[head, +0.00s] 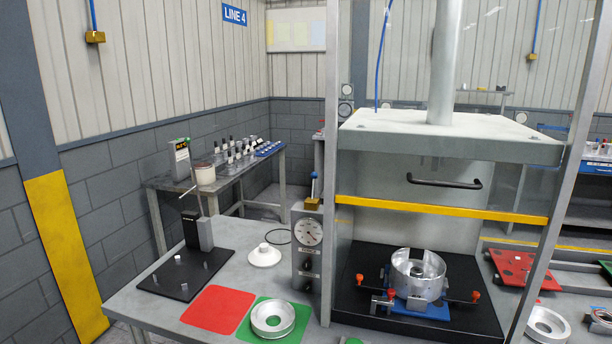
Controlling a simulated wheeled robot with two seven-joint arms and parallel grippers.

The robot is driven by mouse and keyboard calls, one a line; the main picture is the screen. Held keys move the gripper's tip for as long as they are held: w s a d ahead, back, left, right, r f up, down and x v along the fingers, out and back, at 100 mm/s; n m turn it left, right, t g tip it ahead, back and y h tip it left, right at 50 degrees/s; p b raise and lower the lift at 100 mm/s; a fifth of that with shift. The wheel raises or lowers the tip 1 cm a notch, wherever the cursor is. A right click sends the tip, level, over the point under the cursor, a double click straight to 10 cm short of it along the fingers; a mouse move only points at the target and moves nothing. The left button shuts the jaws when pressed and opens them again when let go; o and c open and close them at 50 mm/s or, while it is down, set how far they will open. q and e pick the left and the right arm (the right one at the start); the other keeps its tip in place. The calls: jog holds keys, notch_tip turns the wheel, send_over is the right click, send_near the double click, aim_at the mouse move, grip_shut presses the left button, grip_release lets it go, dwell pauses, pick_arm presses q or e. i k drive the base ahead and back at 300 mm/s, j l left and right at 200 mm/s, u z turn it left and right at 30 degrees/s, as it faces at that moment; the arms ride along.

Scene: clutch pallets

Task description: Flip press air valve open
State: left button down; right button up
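The press air valve looks to be the small brass body (313,203) with a blue-tipped lever (314,186) on top of a grey control box (307,250). The lever stands roughly upright. A round white gauge (308,232) is on the front of the box, just left of the press frame post. The gauge reading is too small to tell. The press (450,137) stands at the right, with a silver clutch housing (418,275) on a blue fixture inside. Neither of my grippers is in view.
A yellow bar (440,209) crosses the press front. On the bench left of the box are a white round part (264,255), a red mat (219,309), a metal ring (272,319) on a green mat and a black stand (186,274). A second table (163,183) stands behind.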

aim_at(314, 175)
jog(key=i+j, duration=0.2)
jog(key=i, duration=0.2)
jog(key=i+j, duration=0.15)
jog(key=i, duration=0.3)
jog(key=i+j+u, duration=0.1)
jog(key=i, duration=0.3)
jog(key=j, duration=0.1)
